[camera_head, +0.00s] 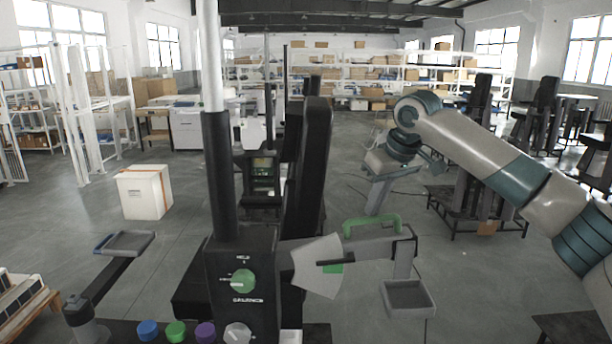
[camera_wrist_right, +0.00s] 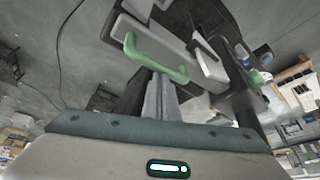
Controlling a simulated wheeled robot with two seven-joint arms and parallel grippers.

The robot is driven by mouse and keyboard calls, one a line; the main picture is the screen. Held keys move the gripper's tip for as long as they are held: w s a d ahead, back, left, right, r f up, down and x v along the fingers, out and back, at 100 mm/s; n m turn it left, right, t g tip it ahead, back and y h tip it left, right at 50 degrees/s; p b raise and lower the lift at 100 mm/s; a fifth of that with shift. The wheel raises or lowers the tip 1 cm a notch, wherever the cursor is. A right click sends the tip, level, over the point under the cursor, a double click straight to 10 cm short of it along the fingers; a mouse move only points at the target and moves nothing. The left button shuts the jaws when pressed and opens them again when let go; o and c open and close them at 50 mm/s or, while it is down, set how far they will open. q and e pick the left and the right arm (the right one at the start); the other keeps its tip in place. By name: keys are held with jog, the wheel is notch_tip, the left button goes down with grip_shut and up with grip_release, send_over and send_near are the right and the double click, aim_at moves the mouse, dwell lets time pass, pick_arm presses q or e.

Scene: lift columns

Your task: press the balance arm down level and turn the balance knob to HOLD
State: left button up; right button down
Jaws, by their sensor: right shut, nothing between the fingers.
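The balance arm (camera_head: 375,247) is a grey beam reaching right from the black column housing, its outer end slightly raised. A green handle (camera_head: 372,226) stands on it, also seen in the right wrist view (camera_wrist_right: 150,58). A white fan-shaped scale (camera_head: 312,275) has a dark pointer at the upper edge of a green mark (camera_head: 333,268). The green balance knob (camera_head: 243,281) sits on the housing front, with HOLD printed above; its exact setting is hard to read. My right gripper (camera_head: 374,208) is shut and empty, pointing down just above or behind the handle; contact is unclear. My left gripper is not in view.
A grey pan (camera_head: 408,298) hangs from the beam's outer end. Blue (camera_head: 148,330), green (camera_head: 176,331) and purple (camera_head: 205,331) caps line the front ledge. A small tray (camera_head: 129,243) stands out at left. A white box (camera_head: 144,192) is on the floor behind.

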aim_at(378, 217)
jog(key=shift+f, duration=0.2)
dwell(0.4)
jog(key=shift+d+f, duration=0.3)
jog(key=shift+f, duration=0.5)
jog(key=shift+d+f, duration=0.25)
jog(key=shift+f, duration=0.5)
